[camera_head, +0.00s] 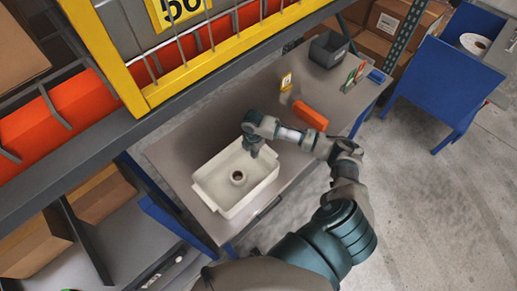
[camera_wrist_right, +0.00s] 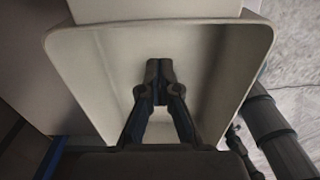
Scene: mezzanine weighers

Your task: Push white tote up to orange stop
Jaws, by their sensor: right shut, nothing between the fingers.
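In the right wrist view the gripper (camera_wrist_right: 158,68) is shut and empty in front of the inside of the tote (camera_wrist_right: 90,60). I cannot tell whether its tips touch the tote. My left gripper is out of view.
The grey workbench (camera_head: 190,142) holds a dark bin (camera_head: 328,50), a small yellow-labelled item (camera_head: 286,83) and green and red cards (camera_head: 354,76) toward the back. A yellow-framed rack (camera_head: 180,82) rises on the left.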

